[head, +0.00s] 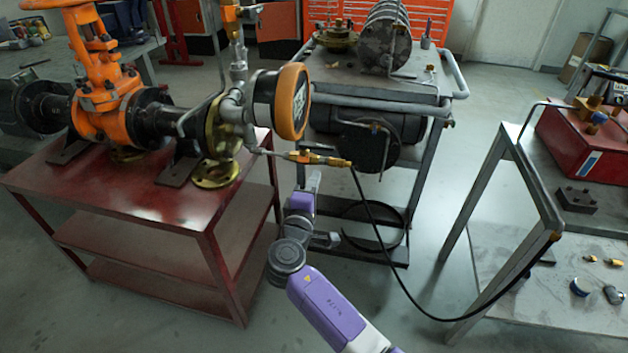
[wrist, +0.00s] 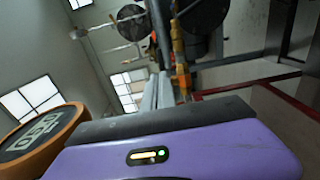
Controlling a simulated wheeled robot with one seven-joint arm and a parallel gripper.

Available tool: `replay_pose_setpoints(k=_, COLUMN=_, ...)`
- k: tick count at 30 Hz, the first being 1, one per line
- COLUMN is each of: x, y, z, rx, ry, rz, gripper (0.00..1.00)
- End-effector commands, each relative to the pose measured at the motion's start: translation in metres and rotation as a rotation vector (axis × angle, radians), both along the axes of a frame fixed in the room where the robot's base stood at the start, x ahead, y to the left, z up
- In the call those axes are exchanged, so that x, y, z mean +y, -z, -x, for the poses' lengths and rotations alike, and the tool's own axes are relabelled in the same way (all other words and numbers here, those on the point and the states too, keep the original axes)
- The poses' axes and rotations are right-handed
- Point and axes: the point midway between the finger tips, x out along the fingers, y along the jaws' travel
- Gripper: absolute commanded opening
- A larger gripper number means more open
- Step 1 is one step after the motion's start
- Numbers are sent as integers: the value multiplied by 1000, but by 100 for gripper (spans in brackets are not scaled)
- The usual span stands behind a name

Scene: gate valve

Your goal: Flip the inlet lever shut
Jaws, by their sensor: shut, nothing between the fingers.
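The inlet line is a thin pipe with a brass-and-orange valve fitting (head: 308,157) below the gauge, in the head view. A black hose leaves its right end. The inlet lever itself is too small to make out surely there. In the wrist view, an orange and brass fitting (wrist: 181,65) runs just right of the fingers. My gripper (head: 316,180) is shut and empty, its fingers pointing up just below the fitting. The fingers also show in the wrist view (wrist: 159,88), close to the fitting; I cannot tell whether they touch it.
The orange-rimmed gauge (head: 291,101) is up and left of my gripper and shows close by in the wrist view (wrist: 40,132). The orange gate valve (head: 98,110) stands on a red table (head: 190,215). A grey cart (head: 432,160) is behind. The black hose (head: 385,245) droops right.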

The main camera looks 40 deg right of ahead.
Motion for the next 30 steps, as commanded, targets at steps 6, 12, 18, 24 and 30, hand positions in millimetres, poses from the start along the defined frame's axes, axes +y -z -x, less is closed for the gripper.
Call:
replay_pose_setpoints(k=6, x=-36, y=0, z=-28, rx=0, ry=2, rz=2, gripper=0)
replay_pose_setpoints(k=12, x=-64, y=0, z=-50, rx=0, ry=1, rz=1, gripper=0)
replay_pose_setpoints(k=18, x=-82, y=0, z=-64, rx=-1, ry=0, rz=1, gripper=0)
replay_pose_setpoints(k=24, x=-87, y=0, z=-68, rx=0, ry=-1, rz=0, gripper=0)
replay_pose_setpoints(k=30, x=-87, y=0, z=-68, rx=0, ry=-1, rz=0, gripper=0)
